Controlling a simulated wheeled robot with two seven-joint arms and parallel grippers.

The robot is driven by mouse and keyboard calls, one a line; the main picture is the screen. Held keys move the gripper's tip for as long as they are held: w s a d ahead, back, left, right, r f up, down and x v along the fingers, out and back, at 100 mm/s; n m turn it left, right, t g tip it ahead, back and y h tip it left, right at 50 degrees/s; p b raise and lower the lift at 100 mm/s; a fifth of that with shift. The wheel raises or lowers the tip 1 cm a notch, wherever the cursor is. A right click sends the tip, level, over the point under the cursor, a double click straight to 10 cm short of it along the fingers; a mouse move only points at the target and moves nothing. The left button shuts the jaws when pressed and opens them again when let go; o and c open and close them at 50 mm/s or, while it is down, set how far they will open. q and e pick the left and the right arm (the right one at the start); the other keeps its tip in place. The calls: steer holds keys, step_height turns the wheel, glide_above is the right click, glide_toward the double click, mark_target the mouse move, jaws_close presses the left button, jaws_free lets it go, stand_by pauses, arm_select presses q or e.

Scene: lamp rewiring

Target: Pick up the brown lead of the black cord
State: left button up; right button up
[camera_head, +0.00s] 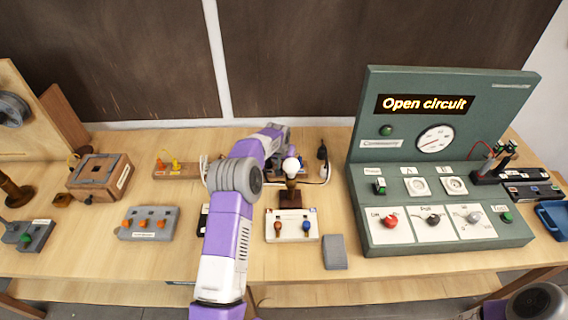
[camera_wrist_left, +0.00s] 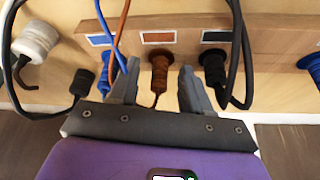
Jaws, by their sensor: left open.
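In the left wrist view, a ribbed brown plug-like piece (camera_wrist_left: 160,72) sits below an orange-brown label on a wooden block. A thin brown wire hangs from its lower end. My left gripper (camera_wrist_left: 159,67) is open, with one finger on each side of the brown piece and no clear contact. A black cord (camera_wrist_left: 235,50) runs down at the right, and a black ribbed piece (camera_wrist_left: 213,70) sits beside the right finger. In the head view my left arm reaches to the back of the bench, and its fingertips are hidden there.
A blue wire and an orange-brown wire (camera_wrist_left: 122,32) pass close to the left finger. A white round connector (camera_wrist_left: 36,42) and a black plug (camera_wrist_left: 82,84) lie left. In the head view a bulb (camera_head: 291,166) stands near my arm, and a green panel (camera_head: 450,150) reads "Open circuit".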

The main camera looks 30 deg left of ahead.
arm_select(q)
steer(key=shift+f, duration=0.15)
jaws_close()
stand_by(0.4)
